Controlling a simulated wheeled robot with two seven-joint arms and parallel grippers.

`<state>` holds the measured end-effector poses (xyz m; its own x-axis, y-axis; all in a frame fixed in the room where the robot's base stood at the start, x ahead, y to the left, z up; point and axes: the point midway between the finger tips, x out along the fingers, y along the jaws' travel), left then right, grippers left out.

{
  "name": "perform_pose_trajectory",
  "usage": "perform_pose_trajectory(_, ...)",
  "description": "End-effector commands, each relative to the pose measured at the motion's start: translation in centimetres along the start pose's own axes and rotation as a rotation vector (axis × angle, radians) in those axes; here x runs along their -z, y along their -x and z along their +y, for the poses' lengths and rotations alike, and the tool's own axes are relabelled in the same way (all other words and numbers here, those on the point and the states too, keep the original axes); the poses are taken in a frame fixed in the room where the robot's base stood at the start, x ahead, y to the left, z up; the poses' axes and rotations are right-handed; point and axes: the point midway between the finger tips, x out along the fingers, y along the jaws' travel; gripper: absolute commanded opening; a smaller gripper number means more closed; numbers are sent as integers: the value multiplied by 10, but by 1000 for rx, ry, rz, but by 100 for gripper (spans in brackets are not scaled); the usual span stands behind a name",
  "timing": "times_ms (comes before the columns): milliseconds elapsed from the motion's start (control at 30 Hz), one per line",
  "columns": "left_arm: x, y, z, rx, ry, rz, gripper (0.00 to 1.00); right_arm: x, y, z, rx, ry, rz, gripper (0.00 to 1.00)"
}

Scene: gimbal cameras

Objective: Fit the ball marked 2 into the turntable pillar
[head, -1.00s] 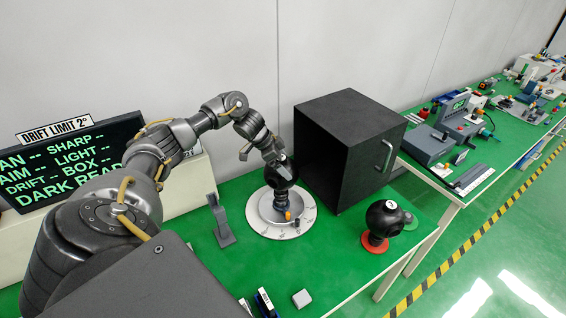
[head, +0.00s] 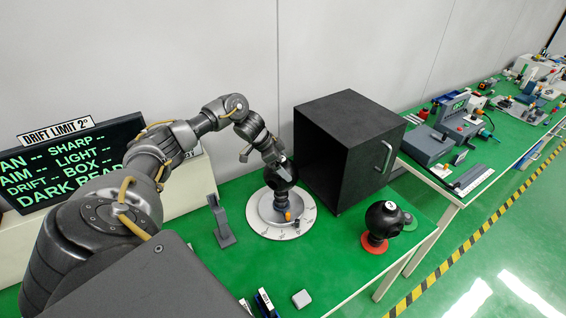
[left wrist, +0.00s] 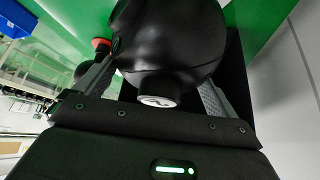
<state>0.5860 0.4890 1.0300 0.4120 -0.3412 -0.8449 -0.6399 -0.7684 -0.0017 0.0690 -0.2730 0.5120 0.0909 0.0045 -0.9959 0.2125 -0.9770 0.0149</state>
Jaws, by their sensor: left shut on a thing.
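My left gripper (head: 280,164) is shut on a black ball (head: 282,178) and holds it over the turntable (head: 262,226), a pale round disc on the green bench. A dark pillar (head: 281,207) with an orange knob stands on the turntable under the ball. I cannot tell whether ball and pillar touch. In the left wrist view the ball (left wrist: 180,45) fills the space between the fingers, and its white-faced stub (left wrist: 158,101) bears a mark that looks like a 2. My right gripper is not in view.
A black box (head: 345,165) with a handle stands close right of the turntable. A grey stand (head: 222,225) is left of the turntable. A small pale block (head: 301,298) lies near the front.

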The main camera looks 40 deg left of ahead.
Motion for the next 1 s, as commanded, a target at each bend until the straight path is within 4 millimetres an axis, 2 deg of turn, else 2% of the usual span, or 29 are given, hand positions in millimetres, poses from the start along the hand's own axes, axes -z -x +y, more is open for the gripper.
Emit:
perform_pose_trajectory(733,-9,-15,0,1,-1,2,39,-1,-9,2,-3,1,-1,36)
perform_pose_trajectory(767,-8,-15,0,1,-1,3,99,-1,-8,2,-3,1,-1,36)
perform_pose_trajectory(1000,-10,-15,0,0,0,-1,100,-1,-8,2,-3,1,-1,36)
